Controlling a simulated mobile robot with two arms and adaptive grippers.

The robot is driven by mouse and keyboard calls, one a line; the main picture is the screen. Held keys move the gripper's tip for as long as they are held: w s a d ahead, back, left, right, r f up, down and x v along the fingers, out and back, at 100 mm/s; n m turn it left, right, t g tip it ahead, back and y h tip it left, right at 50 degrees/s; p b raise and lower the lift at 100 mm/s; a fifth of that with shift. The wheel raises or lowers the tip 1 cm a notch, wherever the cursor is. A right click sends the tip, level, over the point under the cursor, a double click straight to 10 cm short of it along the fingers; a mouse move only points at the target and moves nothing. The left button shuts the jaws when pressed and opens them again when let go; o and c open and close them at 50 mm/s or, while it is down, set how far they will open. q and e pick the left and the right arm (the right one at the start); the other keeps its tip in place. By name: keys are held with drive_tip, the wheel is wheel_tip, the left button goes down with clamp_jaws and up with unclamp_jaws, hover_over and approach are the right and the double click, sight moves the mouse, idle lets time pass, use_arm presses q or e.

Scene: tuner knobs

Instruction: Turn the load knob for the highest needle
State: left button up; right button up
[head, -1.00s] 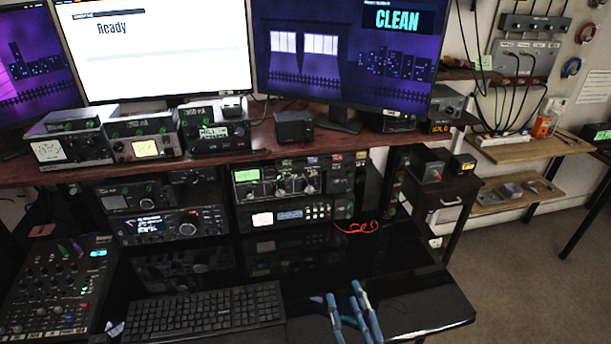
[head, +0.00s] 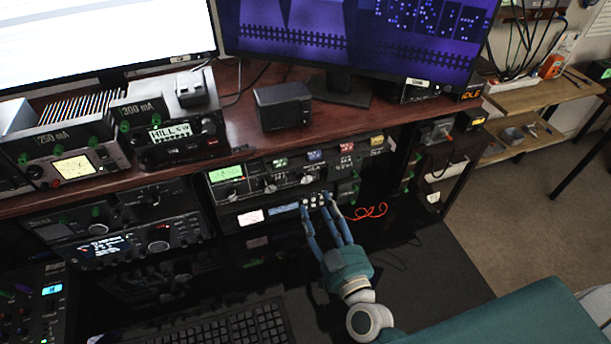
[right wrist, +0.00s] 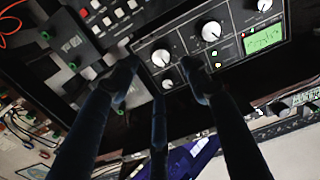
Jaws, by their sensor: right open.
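The tuner (head: 240,190) is a dark rack unit under the wooden shelf, with a green lit screen and several round knobs. In the right wrist view its green screen (right wrist: 264,39) is at upper right. A large pale-marked knob (right wrist: 209,30) and a second knob (right wrist: 161,57) lie left of it. Knob labels are too small to read, so I cannot tell which is load. My right gripper (head: 317,202) is open in front of the lower panel edge. In its wrist view, its fingertips (right wrist: 160,66) are spread near the second knob; contact is unclear. My left gripper is out of view.
A unit with a pale lit meter (head: 250,217) sits below the tuner; no needle is readable. A radio (head: 110,245) stands at left. The keyboard (head: 220,327) is in front on the black desk.

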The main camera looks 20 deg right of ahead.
sight(307, 180)
drive_tip(key=w+p, duration=0.1)
drive_tip(key=w, duration=0.8)
drive_tip(key=shift+a, duration=0.15)
drive_tip(key=shift+s, duration=0.1)
drive_tip(key=c, duration=1.2)
